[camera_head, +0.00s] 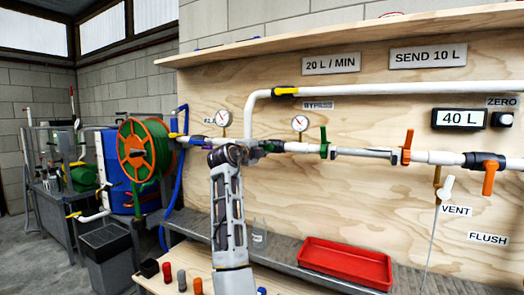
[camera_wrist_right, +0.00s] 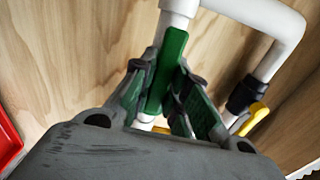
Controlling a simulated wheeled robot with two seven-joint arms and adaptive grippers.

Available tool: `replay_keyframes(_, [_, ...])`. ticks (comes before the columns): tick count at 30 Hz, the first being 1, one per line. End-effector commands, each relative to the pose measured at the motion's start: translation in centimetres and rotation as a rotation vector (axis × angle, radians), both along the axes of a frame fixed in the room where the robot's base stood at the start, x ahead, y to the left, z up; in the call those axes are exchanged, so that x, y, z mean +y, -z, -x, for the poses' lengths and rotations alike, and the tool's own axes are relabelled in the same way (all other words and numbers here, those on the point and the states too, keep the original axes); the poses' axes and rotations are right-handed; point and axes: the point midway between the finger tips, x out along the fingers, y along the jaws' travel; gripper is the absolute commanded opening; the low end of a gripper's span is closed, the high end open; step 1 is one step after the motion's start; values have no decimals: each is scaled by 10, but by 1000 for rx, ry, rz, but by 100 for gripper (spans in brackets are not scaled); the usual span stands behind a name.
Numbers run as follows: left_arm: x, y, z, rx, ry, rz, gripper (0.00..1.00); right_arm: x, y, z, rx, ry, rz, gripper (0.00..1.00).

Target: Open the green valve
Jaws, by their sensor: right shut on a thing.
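The green valve's handle (camera_wrist_right: 165,75) shows in the right wrist view. It lies over the white pipe and appears roughly in line with it. My right gripper (camera_wrist_right: 160,100) is shut on this handle, with a finger on each side. In the head view, my right gripper (camera_head: 262,149) is at the horizontal pipe, just right of where the bypass pipe comes down. The fingers largely hide the handle there. Another green handle (camera_head: 323,142) stands upright farther right on the same pipe. My left gripper is not in view.
A yellow valve handle (camera_head: 285,91) is on the bypass pipe above. Orange handles (camera_head: 407,147) are farther right along the line. Two round gauges (camera_head: 300,123) stand above the pipe. A red tray (camera_head: 345,262) and a bottle (camera_head: 259,234) sit below on the bench.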

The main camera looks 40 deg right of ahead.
Motion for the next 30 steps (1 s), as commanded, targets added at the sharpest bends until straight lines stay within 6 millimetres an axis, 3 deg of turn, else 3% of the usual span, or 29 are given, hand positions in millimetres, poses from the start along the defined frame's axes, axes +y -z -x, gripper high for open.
replay_keyframes(8, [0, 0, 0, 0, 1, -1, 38, 0, 2, 0, -5, 0, -8, 0])
replay_keyframes(9, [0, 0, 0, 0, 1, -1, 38, 0, 2, 0, -6, 0, -8, 21])
replay_keyframes(13, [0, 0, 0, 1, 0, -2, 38, 0, 1, 0, -5, 0, -6, 38])
replay_keyframes(30, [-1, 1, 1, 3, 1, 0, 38, 10, 0, 4, -3, -1, -1, 38])
